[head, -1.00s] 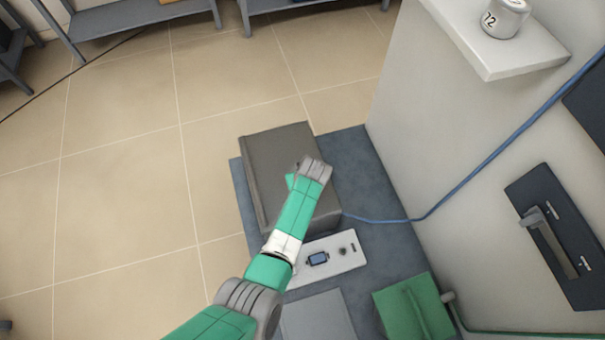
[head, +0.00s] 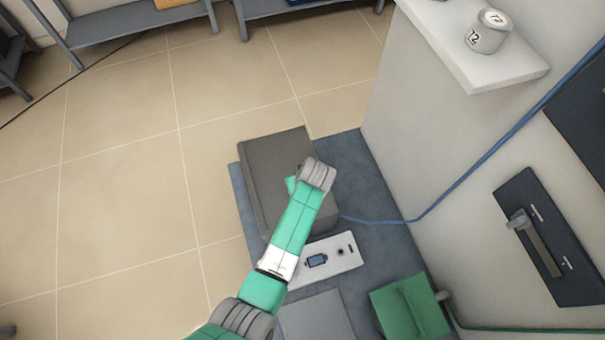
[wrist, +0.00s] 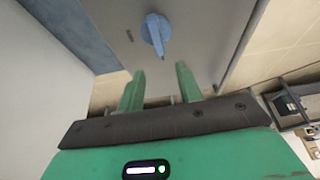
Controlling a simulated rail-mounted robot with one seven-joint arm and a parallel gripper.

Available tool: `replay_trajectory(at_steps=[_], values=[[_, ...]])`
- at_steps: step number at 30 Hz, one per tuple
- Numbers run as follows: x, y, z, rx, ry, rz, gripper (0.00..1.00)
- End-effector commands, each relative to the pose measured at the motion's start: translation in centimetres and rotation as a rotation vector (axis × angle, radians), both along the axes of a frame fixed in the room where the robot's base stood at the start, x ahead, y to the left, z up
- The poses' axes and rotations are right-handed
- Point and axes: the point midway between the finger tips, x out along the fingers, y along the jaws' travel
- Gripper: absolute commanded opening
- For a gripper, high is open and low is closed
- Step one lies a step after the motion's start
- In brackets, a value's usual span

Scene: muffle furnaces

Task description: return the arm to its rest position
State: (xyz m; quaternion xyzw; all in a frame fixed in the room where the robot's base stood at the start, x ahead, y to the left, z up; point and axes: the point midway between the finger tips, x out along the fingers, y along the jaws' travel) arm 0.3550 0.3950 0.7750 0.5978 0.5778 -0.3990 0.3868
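My green and grey arm reaches up from the bottom of the head view and ends over a dark grey box-shaped unit (head: 272,165). My gripper is mostly hidden behind the wrist there. In the wrist view my gripper (wrist: 160,82) shows two green fingers well apart, with nothing between them. Beyond the fingertips is a grey panel (wrist: 195,35) with a blue knob (wrist: 155,32). The fingers appear clear of the knob, though the exact gap is hard to judge.
A white control panel (head: 340,250) and a green block (head: 410,308) lie beside the unit. A blue cable (head: 440,203) runs to the right. A white container marked 72 (head: 487,32) stands on a ledge (head: 480,75). Tiled floor (head: 120,190) is open at the left.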

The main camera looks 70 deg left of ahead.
Motion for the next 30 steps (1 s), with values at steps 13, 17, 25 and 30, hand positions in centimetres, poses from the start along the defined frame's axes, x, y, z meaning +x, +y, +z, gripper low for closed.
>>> replay_trajectory(at_steps=[13,17,25,30], values=[[0.0,0.0,-0.1,0.000,0.001,0.000,0.35],[0.0,0.0,-0.1,0.000,0.001,0.000,0.35],[4.2,-0.7,3.9,0.062,-0.063,-0.118,0.35],[13.7,-5.7,14.7,0.223,-0.229,-0.432,0.35]])
